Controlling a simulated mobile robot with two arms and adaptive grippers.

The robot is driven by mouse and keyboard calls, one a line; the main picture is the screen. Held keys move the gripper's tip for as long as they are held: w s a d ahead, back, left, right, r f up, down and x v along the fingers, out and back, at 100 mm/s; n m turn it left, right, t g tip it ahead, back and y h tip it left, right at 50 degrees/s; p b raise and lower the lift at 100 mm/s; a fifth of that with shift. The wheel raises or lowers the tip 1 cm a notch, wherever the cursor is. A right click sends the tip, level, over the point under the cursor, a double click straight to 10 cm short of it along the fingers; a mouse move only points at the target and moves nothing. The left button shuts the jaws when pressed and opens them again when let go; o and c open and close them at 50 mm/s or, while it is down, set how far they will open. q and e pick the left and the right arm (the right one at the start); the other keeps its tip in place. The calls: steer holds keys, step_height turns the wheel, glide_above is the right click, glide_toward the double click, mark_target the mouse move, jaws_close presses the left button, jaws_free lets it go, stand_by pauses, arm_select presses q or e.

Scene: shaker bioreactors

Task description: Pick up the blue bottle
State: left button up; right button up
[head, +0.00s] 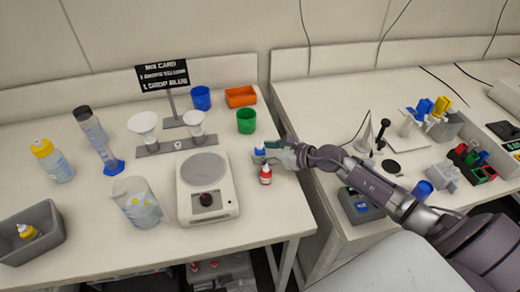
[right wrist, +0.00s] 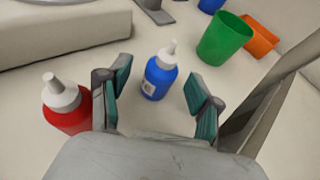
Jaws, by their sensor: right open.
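The blue bottle (head: 259,153) is a small dropper bottle with a white tip, upright on the left bench near its right edge. In the right wrist view the blue bottle (right wrist: 160,76) stands upright, just beyond and between my open fingers. My right gripper (right wrist: 158,100) is open and empty, with green finger pads on either side of the bottle's line. In the head view my right gripper (head: 276,152) reaches in from the right beside the bottle. My left gripper is not in view.
A red dropper bottle (right wrist: 66,105) stands close by, next to one finger; it also shows in the head view (head: 265,175). A green cup (right wrist: 226,38) and an orange bin (right wrist: 258,36) lie beyond. A stirrer plate (head: 205,182) stands left of the bottles. A gap separates the two benches.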

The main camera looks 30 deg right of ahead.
steer(key=shift+x, duration=1.15)
steer(key=shift+d, duration=0.1)
steer(key=c, duration=1.1)
steer(key=shift+r, duration=0.2)
step_height(320, 180, up, 4)
steer(key=shift+r, duration=0.1)
steer(key=s+r, duration=0.6)
steer(key=s, duration=0.5)
steer(key=s+a+r+n+g+y, duration=0.1)
steer(key=a, duration=0.2)
steer(key=s+a+r+n+g+y, duration=0.1)
steer(key=s+a+n, duration=0.1)
steer(key=a, duration=0.1)
steer(key=s+a+r+n+g+y, duration=0.1)
steer(key=s+a, duration=0.1)
steer(key=a, duration=0.1)
steer(key=shift+s+a+n+g+y, duration=0.25)
steer(key=shift+n+g+y, duration=0.05)
